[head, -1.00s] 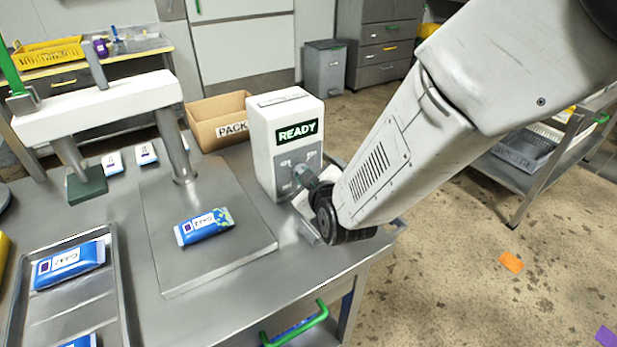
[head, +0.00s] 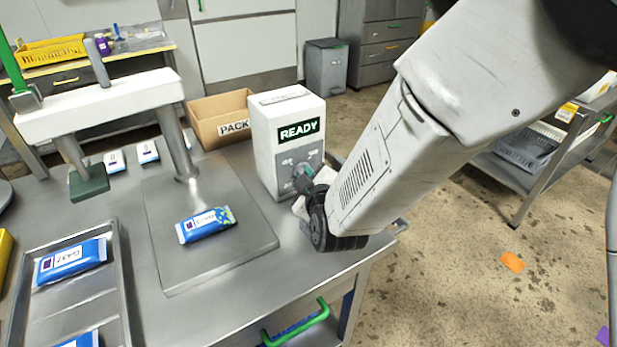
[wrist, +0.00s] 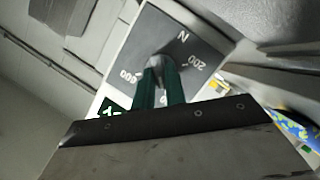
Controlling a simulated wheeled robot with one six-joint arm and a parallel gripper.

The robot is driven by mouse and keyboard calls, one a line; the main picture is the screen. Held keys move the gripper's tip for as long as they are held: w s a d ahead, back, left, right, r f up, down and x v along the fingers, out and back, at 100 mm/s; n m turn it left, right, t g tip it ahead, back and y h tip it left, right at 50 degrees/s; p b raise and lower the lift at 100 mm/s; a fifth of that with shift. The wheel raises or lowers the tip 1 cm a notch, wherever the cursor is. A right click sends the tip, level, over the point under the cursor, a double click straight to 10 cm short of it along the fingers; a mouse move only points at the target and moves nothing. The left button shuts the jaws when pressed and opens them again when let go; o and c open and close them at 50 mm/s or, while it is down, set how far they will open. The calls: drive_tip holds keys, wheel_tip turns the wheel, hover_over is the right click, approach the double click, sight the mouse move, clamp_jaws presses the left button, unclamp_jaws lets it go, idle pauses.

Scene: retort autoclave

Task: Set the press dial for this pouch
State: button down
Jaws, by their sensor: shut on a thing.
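The press control box (head: 268,150) is white with a grey dial face and a green "READY" display (head: 299,130). My gripper (head: 304,180) is at the dial face and hides most of the dial in the head view. In the wrist view its green fingers (wrist: 158,88) are shut on the dial knob (wrist: 160,66). Marks "N", "200" and a partly hidden number surround the knob; its pointer setting cannot be told. A blue pouch (head: 205,225) with a white label and a green-patterned end lies on the press plate (head: 165,265). Its label is too small to read surely.
A metal tray (head: 122,290) with blue pouches stands at left. The press head (head: 88,183) hangs raised behind it. An open carton marked "PACK" (head: 203,118) is behind the plate. A green handle (head: 296,325) sticks out at the table front.

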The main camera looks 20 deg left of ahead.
drive_tip(key=c, duration=1.4)
unclamp_jaws()
drive_tip(key=shift+s+a, duration=0.1)
drive_tip(key=shift+a, duration=0.05)
drive_tip(key=shift+c, duration=0.2)
drive_tip(key=v, duration=0.8)
